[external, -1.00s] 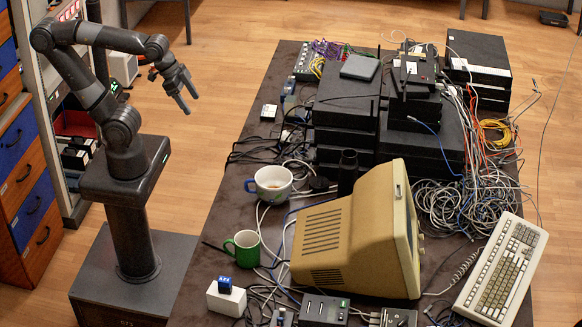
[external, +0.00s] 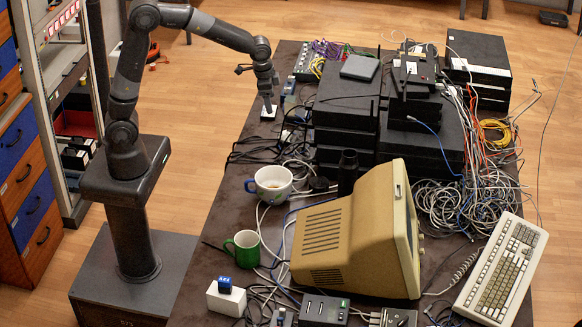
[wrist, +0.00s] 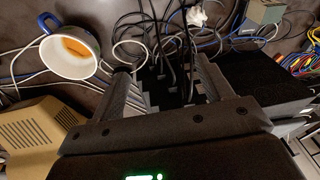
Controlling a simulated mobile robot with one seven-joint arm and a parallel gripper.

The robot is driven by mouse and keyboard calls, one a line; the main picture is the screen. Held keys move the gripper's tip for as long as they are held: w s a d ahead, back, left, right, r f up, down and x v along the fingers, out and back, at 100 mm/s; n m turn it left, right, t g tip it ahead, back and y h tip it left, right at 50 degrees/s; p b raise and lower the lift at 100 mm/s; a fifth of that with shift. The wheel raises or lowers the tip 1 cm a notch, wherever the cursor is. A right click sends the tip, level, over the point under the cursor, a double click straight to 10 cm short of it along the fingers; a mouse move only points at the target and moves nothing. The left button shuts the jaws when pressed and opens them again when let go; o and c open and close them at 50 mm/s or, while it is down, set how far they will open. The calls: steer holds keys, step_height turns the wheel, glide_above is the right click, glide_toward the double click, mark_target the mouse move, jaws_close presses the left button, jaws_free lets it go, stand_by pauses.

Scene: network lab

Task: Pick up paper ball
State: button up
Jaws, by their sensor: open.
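A small crumpled white paper ball (wrist: 197,17) lies among dark cables on the table (wrist: 95,12), near the top of the wrist view. I cannot make it out for sure in the external view. My gripper (external: 268,107) points down over the table's far left part, beside the stacked black devices.
A beige monitor (external: 345,235) and stacked black devices (external: 345,105) flank the cables. The table's left strip (external: 215,200) is mostly bare.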

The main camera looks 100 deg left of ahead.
steer(key=w+a+f+g, duration=0.2)
steer(key=w+a+f, duration=0.1)
steer(key=a+f, duration=0.85)
glide_above(286, 133)
steer(key=f, duration=0.5)
steer(key=shift+s+d+f, duration=0.15)
steer(key=shift+s+f, duration=0.15)
steer(key=shift+f, duration=0.05)
steer(key=shift+w+a+f, duration=0.1)
steer(key=shift+w+f, duration=0.05)
steer(key=shift+f, duration=1.3)
steer(key=shift+w+a+f, duration=0.1)
steer(key=shift+f, duration=1.3)
steer(key=shift+c, duration=0.5)
steer(key=c, duration=1)
steer(key=shift+o, duration=0.2)
steer(key=shift+r, duration=0.15)
